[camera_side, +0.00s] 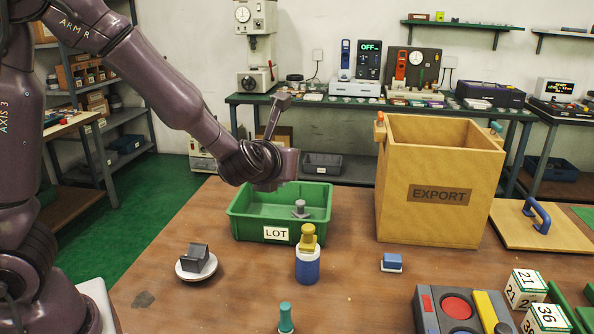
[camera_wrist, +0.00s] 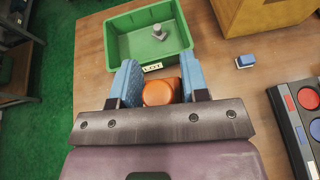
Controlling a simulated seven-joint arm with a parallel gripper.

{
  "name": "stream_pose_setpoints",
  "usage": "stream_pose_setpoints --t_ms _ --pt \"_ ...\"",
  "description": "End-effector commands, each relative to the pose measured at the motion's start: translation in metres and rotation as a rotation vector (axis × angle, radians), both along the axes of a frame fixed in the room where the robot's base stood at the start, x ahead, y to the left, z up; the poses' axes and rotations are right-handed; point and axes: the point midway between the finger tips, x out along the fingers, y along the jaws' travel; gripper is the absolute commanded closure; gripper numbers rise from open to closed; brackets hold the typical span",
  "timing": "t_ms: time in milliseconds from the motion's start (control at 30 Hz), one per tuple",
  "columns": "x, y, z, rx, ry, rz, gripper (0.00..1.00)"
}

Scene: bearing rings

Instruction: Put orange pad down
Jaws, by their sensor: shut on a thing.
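My gripper (camera_wrist: 157,64) has two blue fingers, shut on the orange pad (camera_wrist: 160,92). The pad is a rounded orange block, and both finger inner faces are close against its sides in the wrist view. Its underside and what is directly below it are hidden there. In the side view, my arm's end hangs in front of or over the green tray. I cannot make out the fingers or the orange pad in that view.
The green LOT tray (camera_side: 249,231) holds a small grey piece (camera_side: 300,209). A yellow-topped blue cylinder (camera_side: 307,266) stands before it. A dark grey block sits on a white dish (camera_side: 181,270). A blue pad (camera_side: 392,261) lies right, before the EXPORT box (camera_side: 440,165). Table between these is clear.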

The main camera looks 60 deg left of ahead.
Motion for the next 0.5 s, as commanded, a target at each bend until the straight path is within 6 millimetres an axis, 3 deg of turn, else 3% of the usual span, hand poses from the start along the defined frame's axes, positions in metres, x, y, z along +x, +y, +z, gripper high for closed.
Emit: stream_pose_setpoints --t_ms 100,200,333,500 --pt "-0.015 0.047 -0.025 0.005 0.007 0.329 0.82" --pt "-0.038 0.079 -0.044 0.006 0.006 0.619 0.82" --pt "-0.074 0.109 -0.068 0.009 0.004 1.0 0.82" --pt "-0.122 0.124 -0.099 0.009 0.003 1.5 0.82"
